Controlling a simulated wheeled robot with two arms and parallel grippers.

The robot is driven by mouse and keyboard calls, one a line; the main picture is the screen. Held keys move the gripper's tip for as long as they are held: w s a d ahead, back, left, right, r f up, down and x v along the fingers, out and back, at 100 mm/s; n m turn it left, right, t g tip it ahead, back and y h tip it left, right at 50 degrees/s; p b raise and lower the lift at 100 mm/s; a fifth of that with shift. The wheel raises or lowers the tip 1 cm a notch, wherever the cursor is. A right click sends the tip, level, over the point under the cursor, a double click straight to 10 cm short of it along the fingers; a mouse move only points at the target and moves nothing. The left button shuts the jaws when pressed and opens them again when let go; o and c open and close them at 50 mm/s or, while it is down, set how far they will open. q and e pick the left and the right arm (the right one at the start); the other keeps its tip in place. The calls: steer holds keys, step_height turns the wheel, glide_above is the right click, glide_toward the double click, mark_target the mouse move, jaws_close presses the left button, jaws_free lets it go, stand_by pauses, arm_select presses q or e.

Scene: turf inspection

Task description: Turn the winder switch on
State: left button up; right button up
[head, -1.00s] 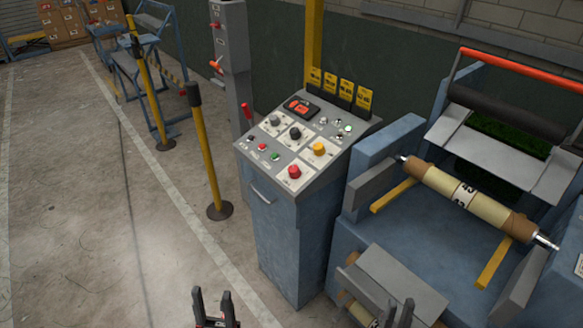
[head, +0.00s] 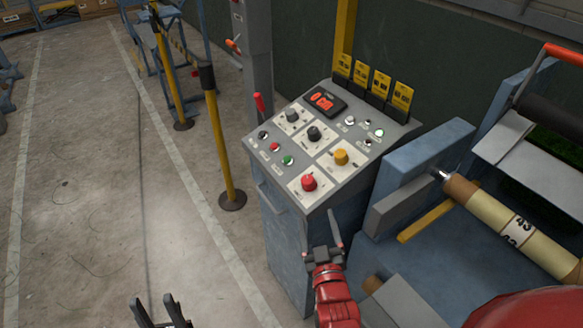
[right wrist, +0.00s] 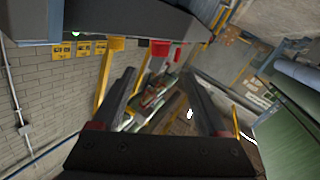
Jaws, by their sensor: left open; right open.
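The grey sloped control panel (head: 345,165) stands on a blue cabinet in the head view. It carries a red knob (head: 309,183), a yellow knob (head: 341,157), a black knob (head: 314,132) and a smaller dark knob (head: 292,116). Their labels are too small to read, so I cannot tell which is the winder switch. My right gripper (head: 323,246) is open and empty, just below the panel's front edge. My left gripper (head: 157,304) is open and empty at the bottom edge.
The blue machine with a roll (head: 505,220) stands close on the right. A yellow post (head: 222,140) stands left; floor there is open.

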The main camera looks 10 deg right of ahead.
mark_target(309, 187)
steer(key=w+b, duration=0.5)
steer(key=w+d+b, duration=0.1)
steer(key=w+b, duration=0.1)
steer(key=w, duration=0.1)
steer(key=shift+f+b, duration=0.2)
steer(key=shift+b, duration=0.15)
steer(key=w+b, duration=0.1)
steer(key=b, duration=0.1)
steer(key=w+b, duration=0.1)
steer(key=b, duration=0.1)
steer(key=w+b, duration=0.1)
steer(key=shift+w+d+b, duration=0.2)
steer(key=shift+d+b, duration=0.05)
steer(key=shift+b, duration=0.15)
steer(key=w, duration=0.1)
steer(key=w+p, duration=0.1)
steer(key=w, duration=0.2)
steer(key=shift+d+r, duration=0.25)
steer(key=shift+r, duration=0.1)
steer(key=shift+w+f, duration=0.1)
steer(key=shift+w, duration=0.6)
jaws_close()
